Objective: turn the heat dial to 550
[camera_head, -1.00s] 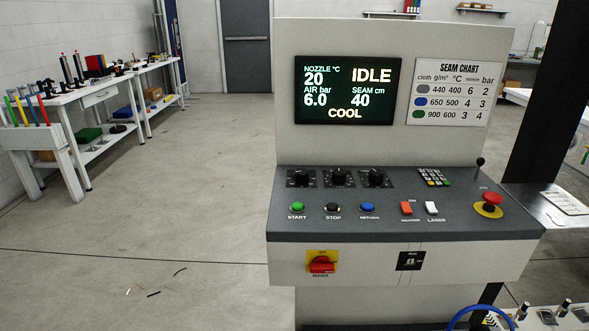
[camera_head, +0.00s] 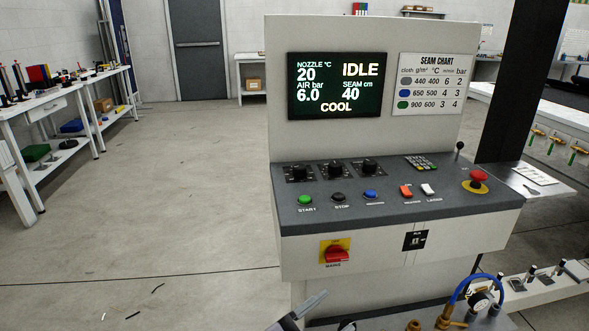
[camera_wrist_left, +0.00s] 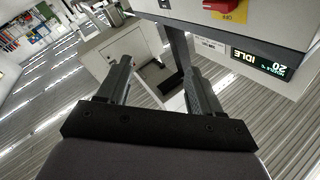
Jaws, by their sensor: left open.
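The control panel (camera_head: 400,215) of the welder stands at the centre of the head view. Three black dials sit in its top row: a left dial (camera_head: 299,172), a middle dial (camera_head: 334,168) and a right dial (camera_head: 369,166). Their labels are too small to read, so I cannot tell which one is heat. The screen (camera_head: 336,86) shows nozzle 20 °C, IDLE and COOL. My left gripper (camera_head: 325,310) shows partly at the bottom edge, below and apart from the panel. In the left wrist view it is open and empty (camera_wrist_left: 156,72). My right gripper is out of view.
Green, black and blue buttons sit below the dials. A red emergency stop (camera_head: 478,177) is at the right. A red mains switch (camera_head: 337,254) is on the front face. Brass fittings with a blue hose (camera_head: 476,283) stand below right.

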